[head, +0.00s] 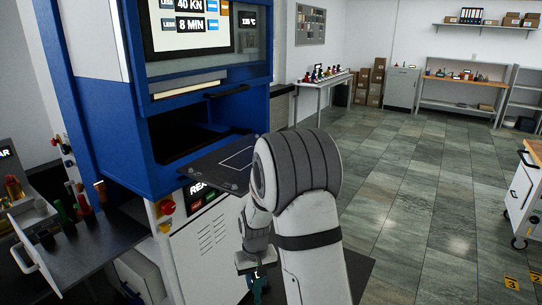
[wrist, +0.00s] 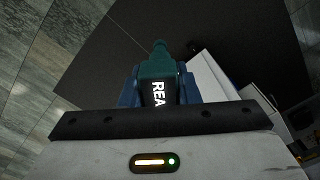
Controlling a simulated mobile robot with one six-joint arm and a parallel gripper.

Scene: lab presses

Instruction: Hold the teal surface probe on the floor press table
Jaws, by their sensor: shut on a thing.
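My gripper (head: 254,268) is low in front of the blue press (head: 110,95), to the right of its white lower cabinet in the head view. It is shut on the teal surface probe (head: 257,290), which hangs below the jaws and is partly cut off by the frame. In the wrist view the teal probe (wrist: 160,62) sits between the blue fingers (wrist: 160,90), its rounded tip pointing away. White letters "REA" show on a dark patch there. The press table (head: 213,165), a dark plate with a white outlined rectangle, juts from the press opening, above my gripper. My arm hides its right end.
A side bench (head: 90,235) with coloured handled tools stands left of the press. A dark mat (wrist: 110,50) lies on the floor below my gripper. The tiled floor (head: 420,200) to the right is open. A wheeled cart (head: 525,190) stands at the right edge.

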